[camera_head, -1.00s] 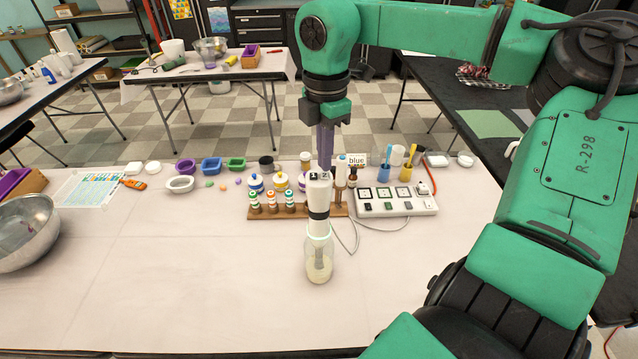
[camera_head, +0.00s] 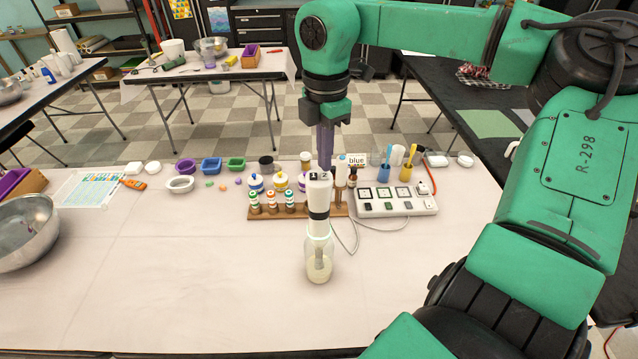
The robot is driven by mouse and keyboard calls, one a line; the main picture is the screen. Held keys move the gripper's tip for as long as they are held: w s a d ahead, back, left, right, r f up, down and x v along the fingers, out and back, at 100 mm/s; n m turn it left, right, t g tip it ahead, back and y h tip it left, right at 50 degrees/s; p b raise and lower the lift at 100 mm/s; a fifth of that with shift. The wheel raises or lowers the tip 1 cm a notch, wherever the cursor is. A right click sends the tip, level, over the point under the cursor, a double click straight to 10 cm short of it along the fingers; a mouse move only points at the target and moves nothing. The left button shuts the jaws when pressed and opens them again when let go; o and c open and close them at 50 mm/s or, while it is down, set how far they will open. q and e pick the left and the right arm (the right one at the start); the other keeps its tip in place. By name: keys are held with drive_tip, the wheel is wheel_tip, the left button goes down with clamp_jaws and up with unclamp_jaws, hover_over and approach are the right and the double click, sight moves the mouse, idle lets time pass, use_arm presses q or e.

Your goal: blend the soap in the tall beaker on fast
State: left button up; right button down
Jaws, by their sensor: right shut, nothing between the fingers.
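The tall beaker (camera_head: 314,271) is clear glass with pale, cream-coloured soap in its lower part. It stands upright on the front table. A white stick blender (camera_head: 318,228) with a black band stands upright in it, its lower end down in the soap. Dark marks like button labels (camera_head: 319,176) show on the blender's top. My right gripper (camera_head: 326,164) points down from above, with purple fingers shut and empty. Its tips are at or just behind the blender's top; I cannot tell whether they touch. My left gripper is out of view.
Behind the blender stand a wooden rack (camera_head: 290,211) of small bottles and a white switch box (camera_head: 396,200) with cables. Coloured moulds (camera_head: 211,165) line the back. A metal bowl (camera_head: 25,230) is at the left. The front of the table is clear.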

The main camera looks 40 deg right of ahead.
drive_tip(key=shift+f+b, duration=0.65)
drive_tip(key=shift+f, duration=0.05)
drive_tip(key=shift+r, duration=0.1)
idle(3.3)
wheel_tip(320, 180, up, 7)
drive_tip(key=p, duration=0.4)
drive_tip(key=shift+p, duration=0.35)
